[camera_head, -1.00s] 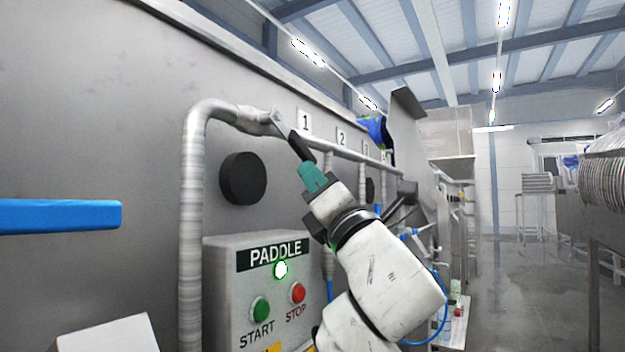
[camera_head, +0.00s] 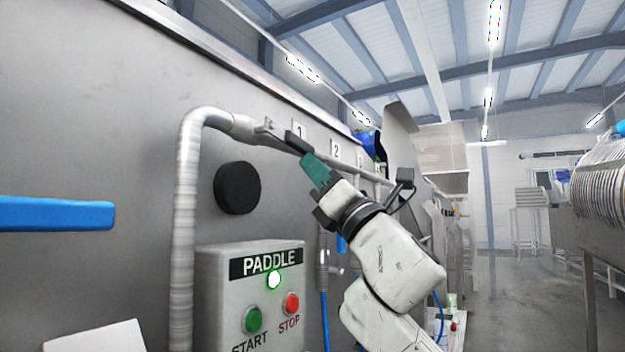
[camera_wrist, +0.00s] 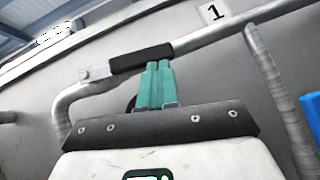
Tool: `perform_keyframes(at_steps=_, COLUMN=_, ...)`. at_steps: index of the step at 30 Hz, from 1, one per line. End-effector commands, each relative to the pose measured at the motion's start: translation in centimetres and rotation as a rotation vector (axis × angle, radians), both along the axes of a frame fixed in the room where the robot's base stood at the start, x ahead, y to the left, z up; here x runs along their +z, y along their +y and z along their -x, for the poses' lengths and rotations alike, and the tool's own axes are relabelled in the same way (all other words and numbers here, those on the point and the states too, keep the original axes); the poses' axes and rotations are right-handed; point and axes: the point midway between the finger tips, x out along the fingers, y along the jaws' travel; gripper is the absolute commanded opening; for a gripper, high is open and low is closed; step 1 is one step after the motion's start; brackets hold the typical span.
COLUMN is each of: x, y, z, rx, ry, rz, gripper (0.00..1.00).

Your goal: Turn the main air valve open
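The main air valve (camera_head: 265,127) sits on the grey pipe near its upper bend. Its lever has a black grip (camera_head: 297,141) that points right, roughly in line with the pipe. In the wrist view the black grip (camera_wrist: 140,58) also runs nearly parallel to the pipe. My gripper (camera_head: 308,158) has teal fingers and is just below the free end of the grip. In the wrist view the fingers (camera_wrist: 156,64) are together with nothing visible between them. Their tips are at the grip's lower edge and seem to touch it.
A PADDLE control box (camera_head: 210,262) with green START and red STOP buttons is below the pipe. A round black knob (camera_head: 237,187) is on the steel wall. A blue bar (camera_head: 55,214) juts in at left. A number 1 label (camera_wrist: 213,12) is above the pipe.

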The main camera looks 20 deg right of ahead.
Motion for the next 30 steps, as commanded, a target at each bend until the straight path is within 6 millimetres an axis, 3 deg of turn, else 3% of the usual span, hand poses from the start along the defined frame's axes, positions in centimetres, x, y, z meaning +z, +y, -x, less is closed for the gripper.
perform_keyframes(at_steps=13, x=1.3, y=-0.6, z=-0.4, rx=-0.002, ry=0.002, rz=-0.001, gripper=0.00)
perform_keyframes(at_steps=30, x=0.7, y=-0.6, z=-0.5, rx=-0.002, ry=0.003, rz=-0.004, gripper=0.00)
